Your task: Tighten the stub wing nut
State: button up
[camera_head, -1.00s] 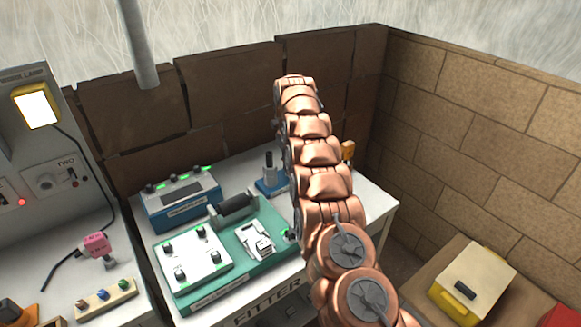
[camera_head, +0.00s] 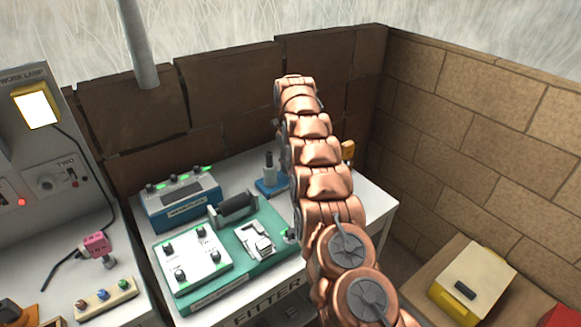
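I cannot tell for certain which part is the stub wing nut. A blue base with a dark upright post (camera_head: 269,170) stands at the back of the white bench, just left of my copper arm. A white plate with several dark knobs (camera_head: 192,257) sits on the left of a green fixture (camera_head: 238,275) nearer the front. A white clamp-like part (camera_head: 256,240) and a dark roller (camera_head: 236,207) are on the same fixture. My arm rises across the middle of the view and hides part of the bench. My gripper does not show.
A blue box with green lights (camera_head: 180,202) stands at the back left of the bench. An orange-yellow item (camera_head: 348,150) shows behind my arm. A pink tool (camera_head: 97,244) lies on the left bench. A yellow box (camera_head: 473,283) sits at the lower right. Walls close the back and right.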

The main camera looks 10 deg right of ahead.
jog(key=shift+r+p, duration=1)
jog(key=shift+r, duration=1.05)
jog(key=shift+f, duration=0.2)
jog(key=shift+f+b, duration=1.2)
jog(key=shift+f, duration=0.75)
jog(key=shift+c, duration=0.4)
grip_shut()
